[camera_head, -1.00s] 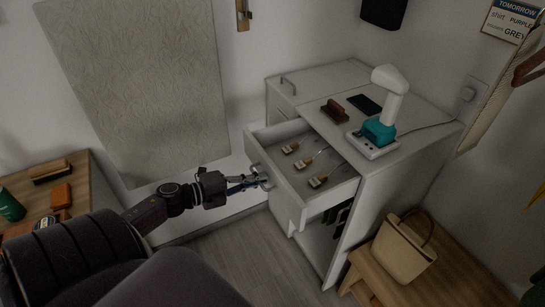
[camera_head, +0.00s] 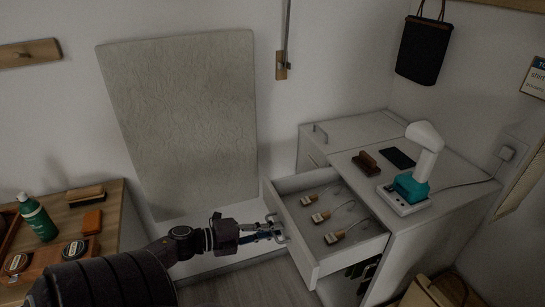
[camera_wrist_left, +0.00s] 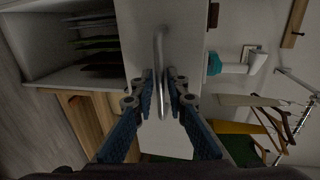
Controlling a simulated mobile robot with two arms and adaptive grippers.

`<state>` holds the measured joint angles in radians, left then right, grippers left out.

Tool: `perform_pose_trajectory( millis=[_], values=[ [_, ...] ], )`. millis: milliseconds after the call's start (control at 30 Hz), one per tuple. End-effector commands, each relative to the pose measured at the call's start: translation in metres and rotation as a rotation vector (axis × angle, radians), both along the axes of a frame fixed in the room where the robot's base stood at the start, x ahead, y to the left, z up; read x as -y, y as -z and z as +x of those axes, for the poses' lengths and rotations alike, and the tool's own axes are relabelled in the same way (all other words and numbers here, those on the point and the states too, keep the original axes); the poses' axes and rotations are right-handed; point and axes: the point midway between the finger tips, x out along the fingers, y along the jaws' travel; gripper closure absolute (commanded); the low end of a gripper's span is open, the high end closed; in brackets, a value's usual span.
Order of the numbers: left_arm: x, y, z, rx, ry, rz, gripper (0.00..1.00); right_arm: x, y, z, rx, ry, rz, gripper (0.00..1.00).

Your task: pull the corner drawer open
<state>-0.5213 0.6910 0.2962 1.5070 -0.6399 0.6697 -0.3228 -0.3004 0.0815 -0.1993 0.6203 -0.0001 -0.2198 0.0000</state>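The corner drawer (camera_head: 290,224) is a white drawer standing well out of the white corner cabinet in the head view. Several small tagged items (camera_head: 318,216) lie inside it. Its metal bar handle (camera_wrist_left: 161,55) runs up the middle of the left wrist view, against the drawer front (camera_wrist_left: 185,25). My left gripper (camera_head: 276,233) is at this handle. In the wrist view its blue fingers (camera_wrist_left: 161,90) lie close on both sides of the bar, shut around it. The exact finger contact is hard to see. My right gripper is not in view.
On the cabinet top stand a white and teal device (camera_head: 410,187), a brown brush (camera_head: 366,163) and a black flat object (camera_head: 398,157). A wooden table (camera_head: 112,215) with a green bottle (camera_head: 37,217) is at the left. A bag (camera_head: 425,292) stands at the lower right. Floor shows below the drawer.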

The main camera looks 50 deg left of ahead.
Motion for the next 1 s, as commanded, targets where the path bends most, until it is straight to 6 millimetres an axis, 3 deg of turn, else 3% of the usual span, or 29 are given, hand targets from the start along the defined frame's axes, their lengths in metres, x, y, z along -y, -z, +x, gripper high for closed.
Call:
perform_pose_trajectory(
  millis=[267, 800, 1000],
  values=[
    [-0.003, -0.001, -0.007, -0.002, -0.001, 0.0, 0.87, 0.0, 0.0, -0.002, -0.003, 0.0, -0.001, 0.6],
    [-0.039, -0.02, -0.094, -0.003, -0.002, 0.001, 0.87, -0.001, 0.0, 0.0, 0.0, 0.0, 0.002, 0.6],
    [-0.045, -0.024, -0.108, 0.0, -0.001, 0.0, 0.87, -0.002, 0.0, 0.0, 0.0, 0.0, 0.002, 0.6]
  ],
)
